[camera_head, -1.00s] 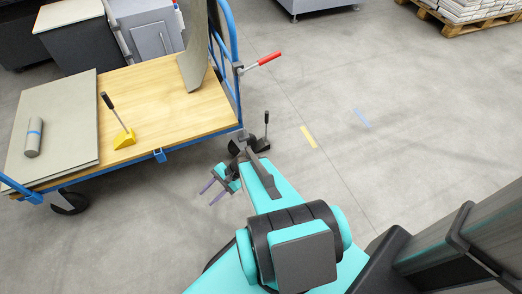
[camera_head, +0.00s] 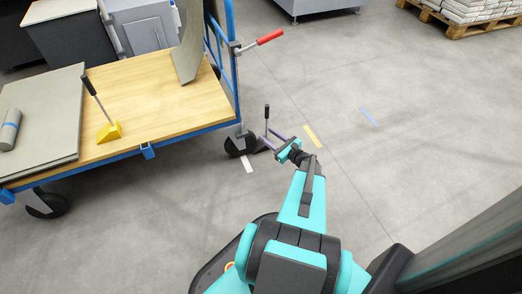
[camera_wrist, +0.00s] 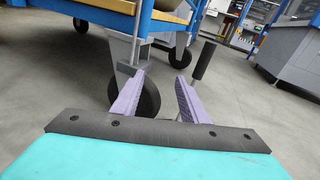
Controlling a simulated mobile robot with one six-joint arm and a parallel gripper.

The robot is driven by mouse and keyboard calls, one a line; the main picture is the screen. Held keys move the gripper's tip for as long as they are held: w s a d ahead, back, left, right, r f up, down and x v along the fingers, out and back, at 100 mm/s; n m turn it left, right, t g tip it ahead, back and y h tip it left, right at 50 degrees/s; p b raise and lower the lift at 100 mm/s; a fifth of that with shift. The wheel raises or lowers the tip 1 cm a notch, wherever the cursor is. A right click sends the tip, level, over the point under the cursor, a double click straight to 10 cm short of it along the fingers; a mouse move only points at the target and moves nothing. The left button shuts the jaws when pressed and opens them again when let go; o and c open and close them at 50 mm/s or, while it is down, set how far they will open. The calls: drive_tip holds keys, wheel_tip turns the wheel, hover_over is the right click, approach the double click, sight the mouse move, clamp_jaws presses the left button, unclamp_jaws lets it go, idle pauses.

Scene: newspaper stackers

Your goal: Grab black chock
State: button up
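The black chock stands on the floor beside the cart's near right wheel (camera_head: 240,145). Its upright handle with a black grip (camera_head: 266,112) shows clearly. Its low body is largely hidden by my gripper in the head view. In the wrist view, the black grip (camera_wrist: 204,61) rises behind the right finger, right of the wheel (camera_wrist: 148,100). My gripper (camera_head: 268,138) is open, with its purple fingers reaching toward the chock. In the wrist view, my gripper (camera_wrist: 161,78) has a clear gap between its fingertips. I cannot tell whether it touches the chock.
The blue-framed cart (camera_head: 170,138) with a wooden deck stands at left. A yellow chock (camera_head: 109,131) and grey sheets (camera_head: 45,130) lie on it. A red-handled lever (camera_head: 268,38) sticks out from its frame.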

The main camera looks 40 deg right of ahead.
sight(268, 117)
drive_tip(key=s+d+m+h+b, duration=0.1)
drive_tip(key=s+d+m+h, duration=0.1)
drive_tip(key=d, duration=0.4)
drive_tip(key=shift+s+d+f+m+t+h, duration=0.2)
drive_tip(key=shift+s+d+m+t+h, duration=0.1)
drive_tip(key=shift+s+m+h, duration=0.25)
drive_tip(key=b+x, duration=0.2)
drive_tip(key=x, duration=0.5)
drive_tip(key=shift+w+f, duration=0.1)
drive_tip(key=shift+w, duration=0.15)
drive_tip(key=shift+w+b, duration=0.3)
drive_tip(key=shift+w, duration=0.15)
drive_tip(key=shift+w+d, duration=0.1)
drive_tip(key=shift+r+b+x, duration=0.2)
drive_tip(key=shift+b+x, duration=1.15)
drive_tip(key=shift+x, duration=1.2)
drive_tip(key=shift+c, duration=0.5)
